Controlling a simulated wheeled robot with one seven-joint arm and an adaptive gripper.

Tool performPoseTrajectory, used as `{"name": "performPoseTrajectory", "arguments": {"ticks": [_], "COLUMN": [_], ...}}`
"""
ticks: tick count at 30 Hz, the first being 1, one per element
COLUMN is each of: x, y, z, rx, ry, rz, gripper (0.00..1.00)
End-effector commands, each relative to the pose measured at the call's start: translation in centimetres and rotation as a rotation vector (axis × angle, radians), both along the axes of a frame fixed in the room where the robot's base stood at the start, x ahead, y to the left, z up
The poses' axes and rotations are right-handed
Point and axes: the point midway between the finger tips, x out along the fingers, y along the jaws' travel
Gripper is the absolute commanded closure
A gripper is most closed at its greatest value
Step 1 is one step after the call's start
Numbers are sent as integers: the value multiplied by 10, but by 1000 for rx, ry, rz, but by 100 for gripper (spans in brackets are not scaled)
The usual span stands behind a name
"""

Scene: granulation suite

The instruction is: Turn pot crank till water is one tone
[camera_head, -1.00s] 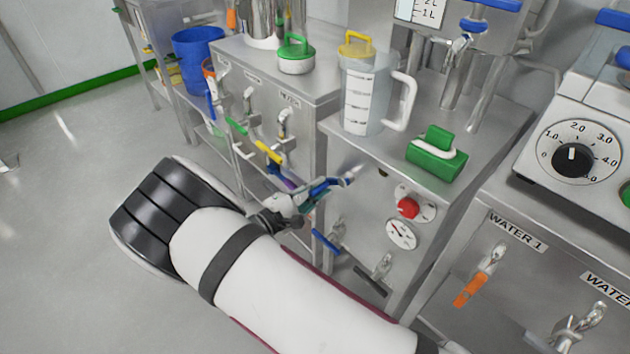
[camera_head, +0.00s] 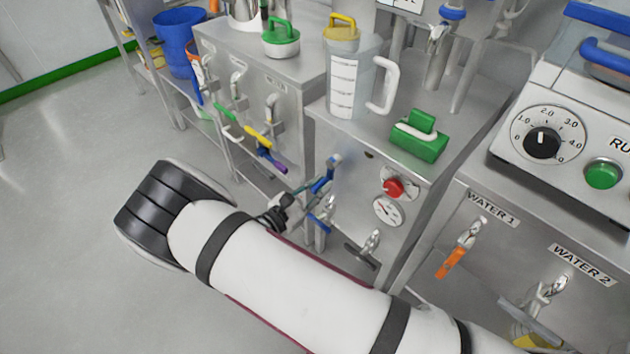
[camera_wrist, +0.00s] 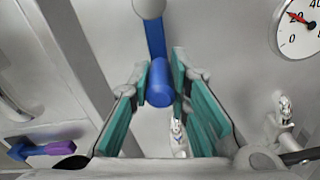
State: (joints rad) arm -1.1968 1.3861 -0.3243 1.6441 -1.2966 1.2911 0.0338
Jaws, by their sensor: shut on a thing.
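The blue pot crank (camera_head: 325,180) is on the front panel of the steel cabinet (camera_head: 345,215), left of a red button. Its arm slants down and left from its pivot. In the wrist view, the blue crank handle (camera_wrist: 160,84) stands between the two teal fingers of my gripper (camera_wrist: 160,78). My gripper (camera_head: 306,188) is shut on this handle. The head view shows it partly hidden by my wrist. The pot's inside and the water's tone do not show in either view.
Valves with coloured levers, such as the purple one (camera_head: 270,161), are at left. Floor at left is clear.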

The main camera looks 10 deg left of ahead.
Motion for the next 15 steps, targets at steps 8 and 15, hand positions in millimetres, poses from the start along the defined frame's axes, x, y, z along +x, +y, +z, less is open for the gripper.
{"name": "performPoseTrajectory", "arguments": {"ticks": [8,15], "x": [-5,-6], "y": [-5,-6], "z": [-1,-1], "rx": [-78,-96], "ry": [63,77], "rz": [0,0], "gripper": [100,100]}}
